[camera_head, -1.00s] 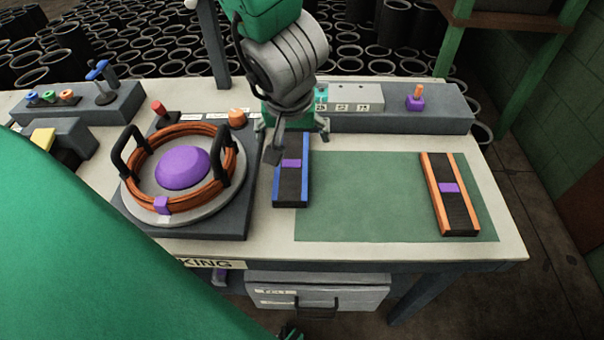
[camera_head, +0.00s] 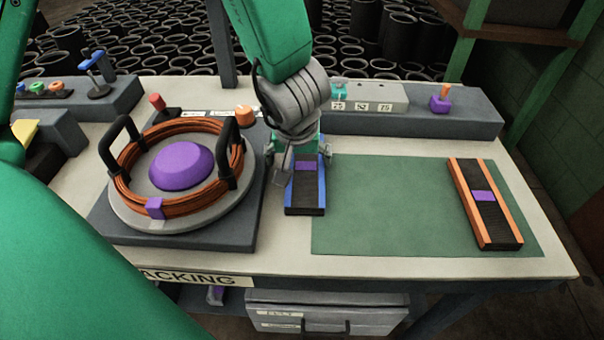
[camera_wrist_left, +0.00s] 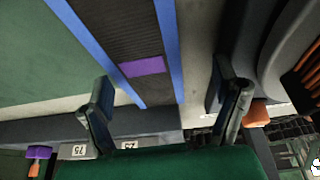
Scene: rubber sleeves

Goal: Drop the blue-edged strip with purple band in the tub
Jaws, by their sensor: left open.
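The blue-edged strip (camera_head: 304,198), dark and ribbed with a purple band, lies on the table at the left edge of the green mat. My left gripper (camera_head: 304,168) is open above its far part, with a finger towards each long side, and hides its far end. In the left wrist view the strip (camera_wrist_left: 128,48) runs between the open fingers (camera_wrist_left: 168,102); I cannot tell whether they touch it. No tub is clearly identifiable; a grey box with a handle (camera_head: 325,312) shows below the table front, its inside hidden. My right gripper is not in view.
An orange-edged strip with a purple band (camera_head: 484,204) lies at the mat's right. Left of my gripper stands a round fixture with a copper coil (camera_head: 190,208), black handles and purple dome. A grey ledge (camera_head: 400,120) runs behind. The green mat (camera_head: 390,215) is clear in the middle.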

